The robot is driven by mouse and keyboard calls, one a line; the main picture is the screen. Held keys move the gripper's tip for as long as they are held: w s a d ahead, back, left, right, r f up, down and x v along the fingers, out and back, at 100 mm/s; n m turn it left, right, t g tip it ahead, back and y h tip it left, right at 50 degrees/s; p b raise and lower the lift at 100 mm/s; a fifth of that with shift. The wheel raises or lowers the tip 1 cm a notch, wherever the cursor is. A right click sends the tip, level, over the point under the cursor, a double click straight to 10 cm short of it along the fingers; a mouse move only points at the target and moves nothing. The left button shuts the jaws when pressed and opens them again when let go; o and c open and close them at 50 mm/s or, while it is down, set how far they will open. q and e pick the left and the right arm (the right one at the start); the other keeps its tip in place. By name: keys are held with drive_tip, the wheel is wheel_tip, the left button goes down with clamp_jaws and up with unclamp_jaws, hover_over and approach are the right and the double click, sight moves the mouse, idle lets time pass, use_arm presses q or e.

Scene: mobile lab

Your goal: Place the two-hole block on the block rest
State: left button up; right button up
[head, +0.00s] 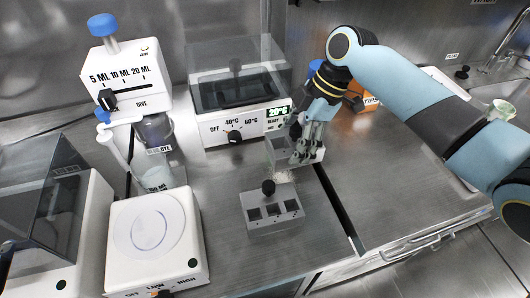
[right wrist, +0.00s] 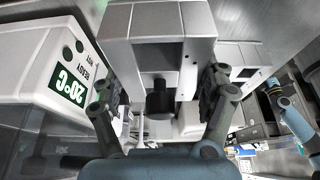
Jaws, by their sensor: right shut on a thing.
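My right gripper (head: 308,150) is shut on a grey block (head: 281,152) at the middle of the bench, in front of the heater. In the right wrist view the fingers (right wrist: 162,98) stand on both sides of the held block (right wrist: 160,20), and a black knob (right wrist: 160,98) shows between them. One dark square opening shows in its face; I cannot count all its holes. Another grey block (head: 272,224) with three dark square holes and a black knob sits on the bench in front. I cannot clearly make out the block rest.
The white heater (head: 215,128), reading 20°C, stands behind the held block. A white dispenser (head: 127,75) and a dial plate device (head: 155,245) stand left. An orange tips box (head: 366,104) is behind my right arm. A dark bench gap (head: 336,205) runs right of the three-hole block.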

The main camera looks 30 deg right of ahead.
sight(270, 150)
drive_tip(key=a, duration=0.2)
drive_tip(key=w+a, duration=0.1)
drive_tip(key=a, duration=0.3)
drive_tip(key=shift+w+p, duration=0.35)
drive_tip(key=shift+f, duration=1.75)
drive_tip(key=o, duration=1.7)
drive_tip(key=shift+f, duration=0.1)
